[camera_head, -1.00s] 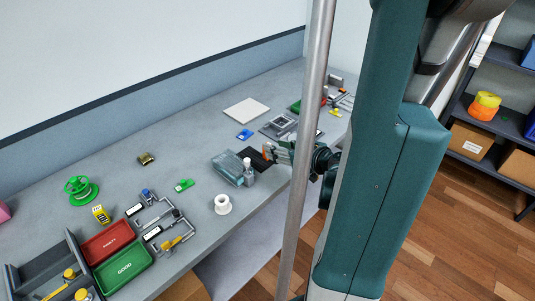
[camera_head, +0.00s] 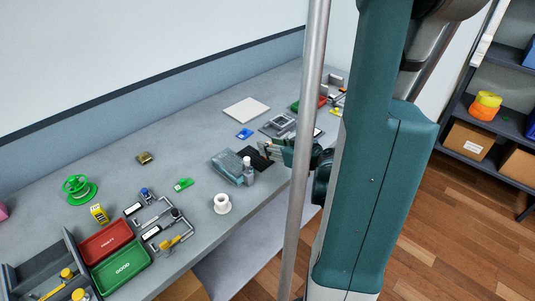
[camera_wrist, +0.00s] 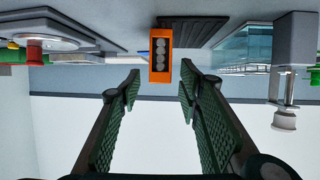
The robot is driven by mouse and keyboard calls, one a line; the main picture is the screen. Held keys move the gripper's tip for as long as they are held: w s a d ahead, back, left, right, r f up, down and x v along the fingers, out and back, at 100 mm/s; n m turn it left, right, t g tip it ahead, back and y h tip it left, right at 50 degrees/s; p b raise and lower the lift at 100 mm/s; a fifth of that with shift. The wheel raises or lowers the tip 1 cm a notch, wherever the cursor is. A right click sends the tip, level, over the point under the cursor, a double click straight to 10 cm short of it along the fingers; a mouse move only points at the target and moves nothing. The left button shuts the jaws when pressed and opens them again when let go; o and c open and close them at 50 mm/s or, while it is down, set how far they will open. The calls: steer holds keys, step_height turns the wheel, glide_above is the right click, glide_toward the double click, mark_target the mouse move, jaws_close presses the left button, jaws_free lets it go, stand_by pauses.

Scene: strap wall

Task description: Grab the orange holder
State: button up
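The orange holder (camera_wrist: 161,62) shows in the wrist view, just ahead of my fingertips and midway between them. It is an upright orange block with a column of several grey round spots on its face. My gripper (camera_wrist: 160,88) is open and empty, with a green-padded finger on each side of the holder's line and a gap still in front of it. In the head view my gripper (camera_head: 268,147) is low over the bench by the black ribbed mat (camera_head: 253,156). The holder is not visible there, apparently hidden by the gripper.
A blue piece (camera_head: 245,134) and a grey fixture (camera_head: 279,124) lie behind. A white spool (camera_head: 222,204) is nearer the front edge.

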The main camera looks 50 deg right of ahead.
steer(key=shift+x, duration=1.05)
steer(key=c, duration=1)
steer(key=shift+r, duration=0.25)
steer(key=shift+r+p, duration=1.65)
steer(key=shift+r, duration=3.15)
